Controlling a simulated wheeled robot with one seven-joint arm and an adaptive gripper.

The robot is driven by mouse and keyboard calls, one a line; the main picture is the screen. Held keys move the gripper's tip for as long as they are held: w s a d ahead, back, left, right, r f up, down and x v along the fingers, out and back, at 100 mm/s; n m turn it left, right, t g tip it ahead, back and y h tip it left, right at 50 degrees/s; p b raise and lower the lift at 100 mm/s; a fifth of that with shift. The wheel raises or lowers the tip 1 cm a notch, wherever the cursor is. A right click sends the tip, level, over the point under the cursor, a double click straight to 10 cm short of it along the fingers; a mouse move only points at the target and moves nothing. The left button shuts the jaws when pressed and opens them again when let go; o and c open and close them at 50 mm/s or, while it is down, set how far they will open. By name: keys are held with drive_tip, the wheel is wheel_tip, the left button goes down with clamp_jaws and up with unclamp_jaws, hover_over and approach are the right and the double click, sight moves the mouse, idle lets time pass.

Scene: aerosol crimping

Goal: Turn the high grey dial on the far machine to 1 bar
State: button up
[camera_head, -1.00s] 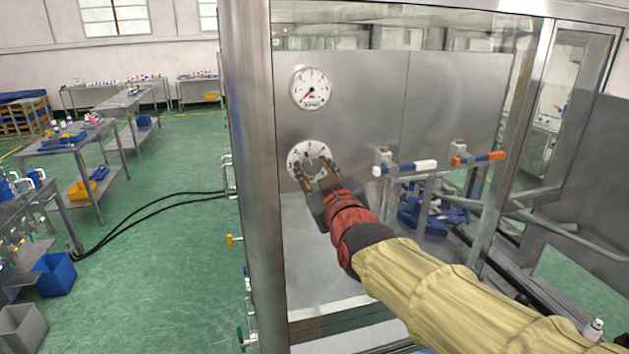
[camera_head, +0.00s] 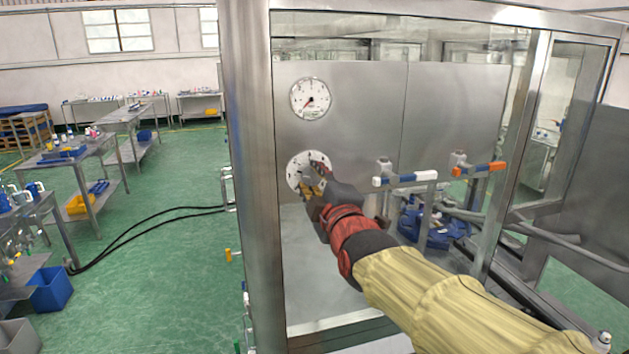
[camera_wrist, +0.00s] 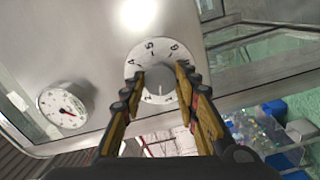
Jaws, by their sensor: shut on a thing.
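The dial (camera_head: 294,169) is a round white scale plate with a grey knob at its centre, on the steel panel of the machine. In the wrist view the dial plate (camera_wrist: 150,51) shows printed numbers, and the grey knob (camera_wrist: 159,86) sits between my fingers. My gripper (camera_head: 314,178) is shut on the knob, and its fingers cover part of the dial in the head view. In the wrist view my gripper (camera_wrist: 160,90) has one finger on each side of the knob. I cannot tell which number the knob points to.
A round gauge (camera_head: 310,98) with a red needle is above the dial; it also shows in the wrist view (camera_wrist: 65,107). A steel post (camera_head: 250,180) stands to the left.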

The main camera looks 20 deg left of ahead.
drive_tip(key=shift+n, duration=1.5)
drive_tip(key=o, duration=1.2)
drive_tip(key=shift+c, duration=0.2)
drive_tip(key=v, duration=1.2)
drive_tip(key=shift+a, duration=0.15)
